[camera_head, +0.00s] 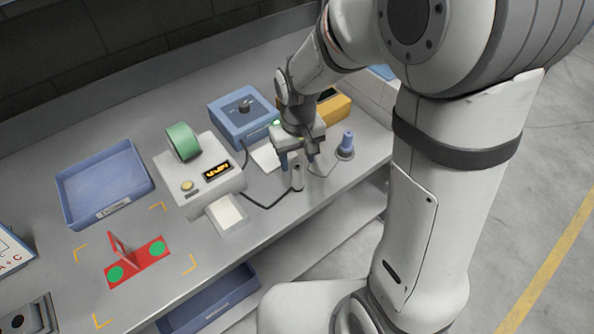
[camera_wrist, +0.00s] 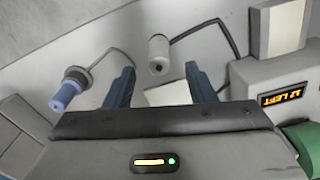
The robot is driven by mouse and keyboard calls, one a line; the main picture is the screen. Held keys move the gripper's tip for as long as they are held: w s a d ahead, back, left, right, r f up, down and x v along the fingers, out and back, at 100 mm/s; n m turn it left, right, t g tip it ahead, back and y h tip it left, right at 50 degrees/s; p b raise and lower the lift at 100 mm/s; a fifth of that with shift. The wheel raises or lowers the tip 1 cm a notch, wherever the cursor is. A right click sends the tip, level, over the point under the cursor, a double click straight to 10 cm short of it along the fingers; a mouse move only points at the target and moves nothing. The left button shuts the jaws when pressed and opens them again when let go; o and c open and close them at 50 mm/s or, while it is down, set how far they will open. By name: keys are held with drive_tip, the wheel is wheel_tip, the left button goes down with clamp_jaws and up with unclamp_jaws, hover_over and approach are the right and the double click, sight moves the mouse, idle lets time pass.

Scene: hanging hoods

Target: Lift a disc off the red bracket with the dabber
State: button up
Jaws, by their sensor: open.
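The red bracket (camera_head: 131,265) lies at the left of the bench, with a raised red plate in its middle and a green disc (camera_head: 115,274) and another green disc (camera_head: 158,249) at its ends. My gripper (camera_head: 297,160) is open and empty, pointing down over the right part of the bench. A small pale upright cylinder (camera_head: 298,178) stands just below the fingertips, apart from them; in the wrist view it (camera_wrist: 158,55) is beyond the finger gap (camera_wrist: 160,78). A blue corded piece (camera_head: 347,140) stands to the right, also in the wrist view (camera_wrist: 67,93). I cannot tell which is the dabber.
A white machine (camera_head: 205,178) with a green roll and lit display stands left of my gripper. A blue tray (camera_head: 105,185), a blue box with a knob (camera_head: 240,117) and a yellow box (camera_head: 332,108) are behind. Black cable loops along the front. Yellow corner marks surround the bracket.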

sight(298, 167)
wheel_tip(298, 167, down, 6)
drive_tip(key=shift+w+f+p, duration=0.1)
drive_tip(key=shift+w+p, duration=0.05)
drive_tip(key=shift+p, duration=0.3)
drive_tip(key=c, duration=1.1)
